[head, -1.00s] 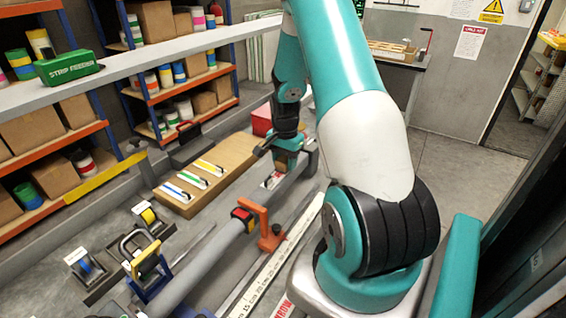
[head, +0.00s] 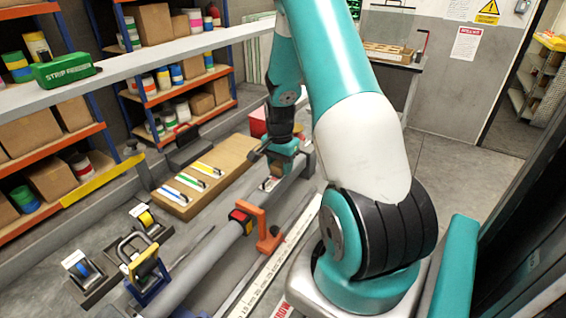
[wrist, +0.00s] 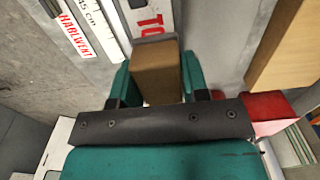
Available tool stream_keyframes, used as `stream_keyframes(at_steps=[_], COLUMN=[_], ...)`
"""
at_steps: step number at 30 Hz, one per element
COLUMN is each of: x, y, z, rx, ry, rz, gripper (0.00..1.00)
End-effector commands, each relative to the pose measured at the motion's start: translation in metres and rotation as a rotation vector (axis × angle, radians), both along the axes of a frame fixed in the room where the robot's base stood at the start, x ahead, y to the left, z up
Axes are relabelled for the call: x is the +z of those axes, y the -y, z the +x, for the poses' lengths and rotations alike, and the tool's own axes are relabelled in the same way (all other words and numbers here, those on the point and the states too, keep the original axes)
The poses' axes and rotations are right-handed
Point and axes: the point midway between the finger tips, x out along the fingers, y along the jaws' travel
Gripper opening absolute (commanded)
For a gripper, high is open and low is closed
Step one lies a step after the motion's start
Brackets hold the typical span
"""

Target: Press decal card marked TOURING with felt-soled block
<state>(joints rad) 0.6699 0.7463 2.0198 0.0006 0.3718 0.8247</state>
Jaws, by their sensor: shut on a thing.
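My gripper (wrist: 156,88) is shut on a brown block (wrist: 156,72), which sits between its two teal fingers in the wrist view. The block's underside is hidden, so its felt sole does not show. A white card with red lettering (wrist: 151,22) lies just beyond the block on the grey surface. Only a few red letters show; the block hides the rest of the word. I cannot tell whether the block touches the card. In the head view my gripper (head: 283,150) is over the far part of the grey tube (head: 215,260).
A white strip marked in cm (wrist: 92,28) lies left of the block. A tan board (head: 232,157) with several coloured strips is left of my gripper in the head view. An orange clamp (head: 268,238) grips the tube. A red box (wrist: 268,106) is near my gripper.

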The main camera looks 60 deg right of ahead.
Motion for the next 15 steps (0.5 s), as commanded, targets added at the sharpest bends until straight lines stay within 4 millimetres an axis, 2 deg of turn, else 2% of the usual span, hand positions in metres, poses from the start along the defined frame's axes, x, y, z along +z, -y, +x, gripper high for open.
stream_keyframes(at_steps=[5, 15], x=[-0.002, 0.0], y=[0.003, 0.028], z=[-0.001, 0.001], rx=[0.0, 0.0], ry=[-0.003, -0.003], rz=[0.004, 0.004], gripper=[0.23, 0.23])
